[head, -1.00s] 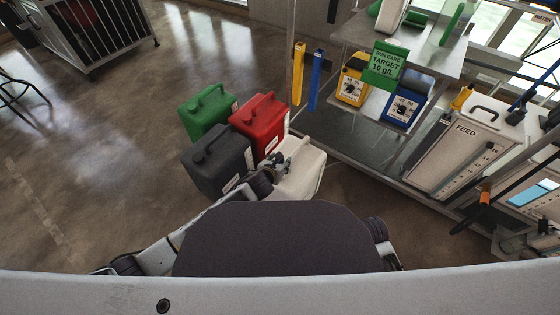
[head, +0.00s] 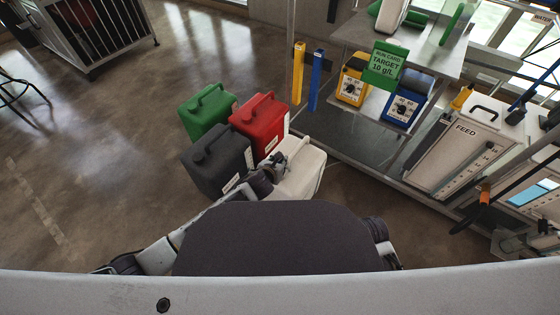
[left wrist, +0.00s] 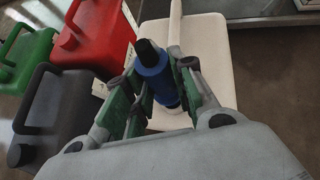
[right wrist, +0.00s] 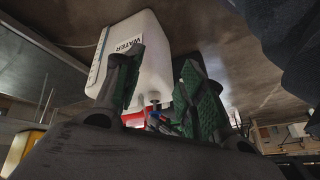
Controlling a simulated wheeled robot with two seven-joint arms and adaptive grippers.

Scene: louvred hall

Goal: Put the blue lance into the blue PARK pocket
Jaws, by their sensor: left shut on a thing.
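The blue lance (left wrist: 155,73), with a black tip, is between the fingers of my left gripper (left wrist: 158,92), which is shut on it. It is over the white canister in the left wrist view; whether its lower end is inside cannot be told. In the head view my left gripper (head: 277,164) is at the white canister (head: 302,176), and the lance is hardly visible. A blue upright strip (head: 315,80), possibly the blue PARK pocket, hangs by the rack post; no label is readable. My right gripper (right wrist: 165,92) is open and empty in the right wrist view.
Green (head: 207,110), red (head: 262,122) and dark grey (head: 217,165) canisters crowd beside the white one. A yellow strip (head: 298,73) hangs left of the blue one. The rack holds yellow (head: 352,82) and blue (head: 404,101) dial units. A FEED tank (head: 462,150) stands right.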

